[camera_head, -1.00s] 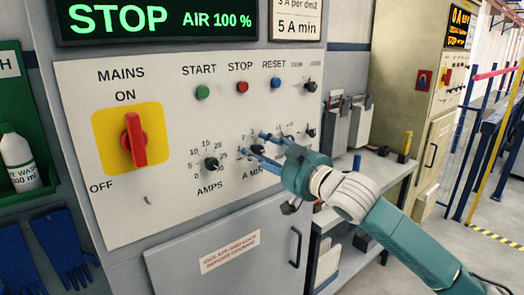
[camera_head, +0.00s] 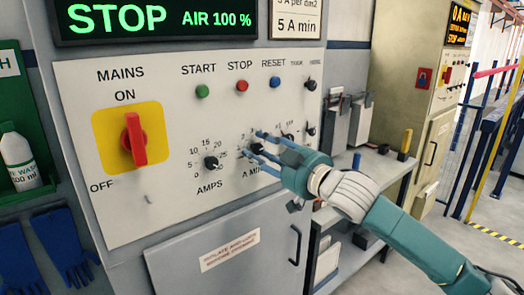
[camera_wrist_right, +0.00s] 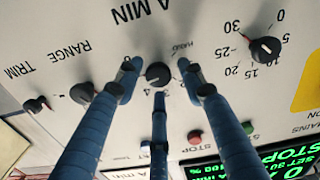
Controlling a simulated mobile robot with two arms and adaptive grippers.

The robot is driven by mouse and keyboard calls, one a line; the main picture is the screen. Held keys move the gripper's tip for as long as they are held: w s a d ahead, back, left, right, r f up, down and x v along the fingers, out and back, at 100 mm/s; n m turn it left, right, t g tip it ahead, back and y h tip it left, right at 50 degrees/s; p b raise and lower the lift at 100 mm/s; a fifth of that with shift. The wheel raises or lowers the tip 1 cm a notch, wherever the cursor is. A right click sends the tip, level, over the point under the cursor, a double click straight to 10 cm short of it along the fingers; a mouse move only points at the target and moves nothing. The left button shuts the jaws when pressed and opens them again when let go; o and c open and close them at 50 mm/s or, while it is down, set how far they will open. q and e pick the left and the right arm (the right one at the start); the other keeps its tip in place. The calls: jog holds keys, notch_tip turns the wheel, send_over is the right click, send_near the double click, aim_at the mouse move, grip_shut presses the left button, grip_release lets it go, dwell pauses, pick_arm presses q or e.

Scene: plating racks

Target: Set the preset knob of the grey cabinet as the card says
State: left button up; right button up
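The grey cabinet (camera_head: 70,150) has a light control panel with the A MIN knob (camera_wrist_right: 158,75), small, round and black; no knob is labelled "preset". The framed card (camera_head: 297,22) above the panel reads "5 A min" below a partly cut line ending "A per dm2". My right gripper (camera_head: 250,142) reaches the panel from the right. In the wrist view its blue fingers (camera_wrist_right: 157,80) are spread around the A MIN knob, with gaps showing at its sides; I cannot tell whether the lower finger touches it. The knob's pointer and much of its scale are unclear. My left gripper is out of view.
The AMPS knob (camera_head: 211,163) is left of the fingers. The RANGE knob (camera_wrist_right: 86,91) and TRIM knob (camera_wrist_right: 35,104) lie on the other side. START (camera_head: 202,91), STOP (camera_head: 242,86) and RESET (camera_head: 276,82) buttons sit above. The red MAINS switch (camera_head: 135,138) is farther left.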

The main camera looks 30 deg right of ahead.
jog(key=shift+s+f, duration=0.2)
jog(key=shift+s, duration=0.4)
jog(key=s, duration=1)
jog(key=shift+s+d+r, duration=0.15)
jog(key=shift+s+d, duration=0.25)
jog(key=shift+d, duration=0.05)
